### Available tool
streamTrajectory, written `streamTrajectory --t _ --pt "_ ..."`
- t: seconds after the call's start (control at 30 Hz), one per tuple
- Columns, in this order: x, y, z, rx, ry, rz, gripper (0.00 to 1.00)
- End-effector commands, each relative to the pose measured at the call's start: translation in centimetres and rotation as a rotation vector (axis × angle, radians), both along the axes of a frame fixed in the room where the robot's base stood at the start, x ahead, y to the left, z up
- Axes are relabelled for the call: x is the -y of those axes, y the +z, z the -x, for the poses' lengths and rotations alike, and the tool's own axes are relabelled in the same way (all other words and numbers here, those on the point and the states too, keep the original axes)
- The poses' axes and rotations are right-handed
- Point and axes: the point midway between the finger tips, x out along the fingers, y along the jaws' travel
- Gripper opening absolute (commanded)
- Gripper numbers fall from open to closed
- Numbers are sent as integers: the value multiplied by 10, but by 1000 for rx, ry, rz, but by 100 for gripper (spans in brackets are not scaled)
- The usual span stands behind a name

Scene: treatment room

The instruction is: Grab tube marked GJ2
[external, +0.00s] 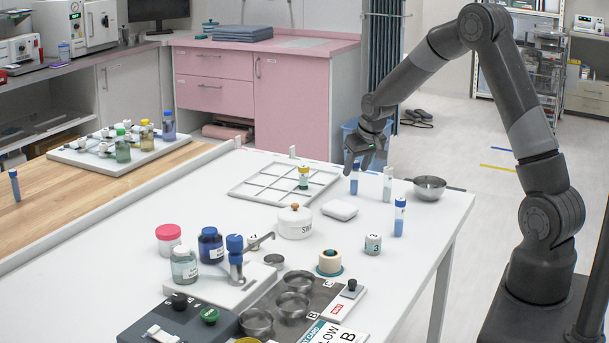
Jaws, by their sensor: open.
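Several small tubes stand upright on the white table, and no marking GJ2 can be read at this size. A blue tube (354,180) stands just below my gripper (358,165). A pale tube (387,184) stands to its right, and a blue-and-white tube (399,218) stands nearer the front right. Another blue tube (15,186) is on the wooden surface at far left. My gripper is open, pointing down, at or just above the nearest blue tube; I cannot tell whether it touches it. Nothing is visibly held.
A metal pan (430,188) sits right of the tubes. Bottles and metal bowls crowd the front left.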

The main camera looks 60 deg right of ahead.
Motion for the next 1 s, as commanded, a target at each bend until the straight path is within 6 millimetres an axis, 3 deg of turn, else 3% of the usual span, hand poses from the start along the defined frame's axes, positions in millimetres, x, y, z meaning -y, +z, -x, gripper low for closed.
streamTrajectory --t 0.33,0.67,1.0 --pt "11 -43 -10 -2 0 -1 47" --pt "12 -47 -12 1 0 0 47" --pt "12 -47 -12 0 0 0 19"
